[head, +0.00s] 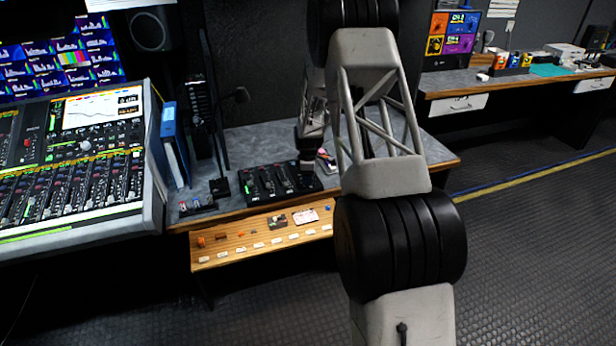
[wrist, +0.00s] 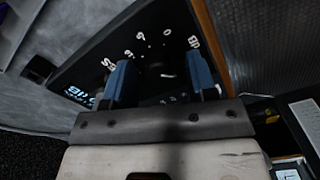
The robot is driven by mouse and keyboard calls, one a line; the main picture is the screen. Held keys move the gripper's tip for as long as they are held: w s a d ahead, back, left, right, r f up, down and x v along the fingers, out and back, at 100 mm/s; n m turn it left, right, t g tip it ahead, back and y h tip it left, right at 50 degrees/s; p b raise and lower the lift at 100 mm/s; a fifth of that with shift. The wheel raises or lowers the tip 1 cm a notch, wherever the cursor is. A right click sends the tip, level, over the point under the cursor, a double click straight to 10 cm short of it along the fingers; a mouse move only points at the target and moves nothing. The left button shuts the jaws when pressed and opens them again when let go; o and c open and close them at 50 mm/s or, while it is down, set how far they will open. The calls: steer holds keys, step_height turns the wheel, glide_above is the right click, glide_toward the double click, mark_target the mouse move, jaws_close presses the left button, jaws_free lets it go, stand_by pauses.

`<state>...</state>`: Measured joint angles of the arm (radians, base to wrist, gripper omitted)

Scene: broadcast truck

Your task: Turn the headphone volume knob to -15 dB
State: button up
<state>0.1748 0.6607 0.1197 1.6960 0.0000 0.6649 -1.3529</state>
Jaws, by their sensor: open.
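In the wrist view a black panel (wrist: 85,60) carries white scale marks, among them a 0, a 6 or 9, and dB lettering. My gripper (wrist: 160,72) is open over this panel, with its two blue fingers apart on either side of part of the scale. The headphone volume knob cannot be told apart from the dark panel between the fingers, and its pointer setting is not readable. In the head view a black control unit (head: 262,184) sits on the grey desk, and the end of my arm is at its right end. The fingers are too small to make out there.
A mixing console (head: 75,165) stands at left, with a blue binder (head: 169,130) beside it. A wooden shelf (head: 225,252) with small labelled items runs below the desk (head: 240,143). A second desk (head: 460,82) stands at the back right. The floor at right is clear.

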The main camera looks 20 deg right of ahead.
steer(key=c, duration=0.9)
